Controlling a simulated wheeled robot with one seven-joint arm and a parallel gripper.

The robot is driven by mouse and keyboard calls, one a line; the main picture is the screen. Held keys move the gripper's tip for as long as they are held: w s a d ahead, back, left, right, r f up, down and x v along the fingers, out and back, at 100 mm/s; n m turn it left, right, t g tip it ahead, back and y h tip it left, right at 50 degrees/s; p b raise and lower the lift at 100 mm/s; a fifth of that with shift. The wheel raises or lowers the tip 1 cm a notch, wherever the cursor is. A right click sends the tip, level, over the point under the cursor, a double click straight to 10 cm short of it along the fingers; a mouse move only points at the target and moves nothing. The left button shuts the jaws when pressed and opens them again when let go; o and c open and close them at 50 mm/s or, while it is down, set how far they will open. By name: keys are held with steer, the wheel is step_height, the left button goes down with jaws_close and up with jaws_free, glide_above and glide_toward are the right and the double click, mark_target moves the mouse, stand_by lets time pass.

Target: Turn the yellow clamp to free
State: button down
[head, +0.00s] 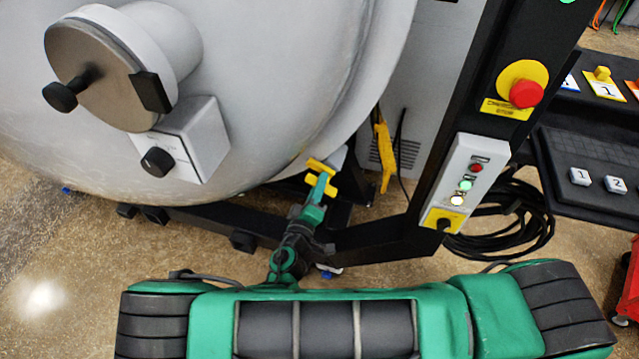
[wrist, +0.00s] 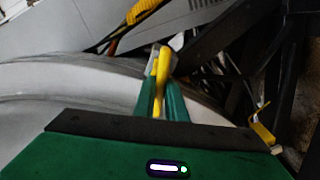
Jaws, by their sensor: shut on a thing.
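The yellow clamp (head: 319,166) is at the lower right rim of the large grey furnace door (head: 270,80). It also shows in the wrist view (wrist: 162,62), with its grey mount behind it. My gripper (head: 319,186) reaches up to the clamp from below, and its green fingers are shut on it. In the wrist view my gripper (wrist: 161,100) has one finger on each side of the yellow handle. The fingers hide part of the handle.
A hanging yellow handle or tool (head: 384,150) is right of the clamp. A control box (head: 463,180) and a red emergency stop button (head: 525,94) are on the black post. Black cables (head: 510,225) lie coiled on the floor. A black frame (head: 380,240) runs below the door.

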steer(key=n, duration=0.4)
steer(key=shift+a+f+n, duration=0.1)
steer(key=shift+f+n, duration=0.1)
steer(key=shift+n, duration=0.1)
steer(key=n, duration=0.3)
steer(key=shift+f+n, duration=0.15)
steer(key=shift+n, duration=0.15)
steer(key=n, duration=0.3)
steer(key=shift+n, duration=0.3)
steer(key=shift+s+f+n, duration=0.1)
steer(key=shift+f+n, duration=0.05)
steer(key=shift+n, duration=1.65)
steer(key=c, duration=1.8)
jaws_free()
steer(key=v, duration=1)
steer(key=shift+s, duration=0.3)
steer(key=shift+s, duration=0.1)
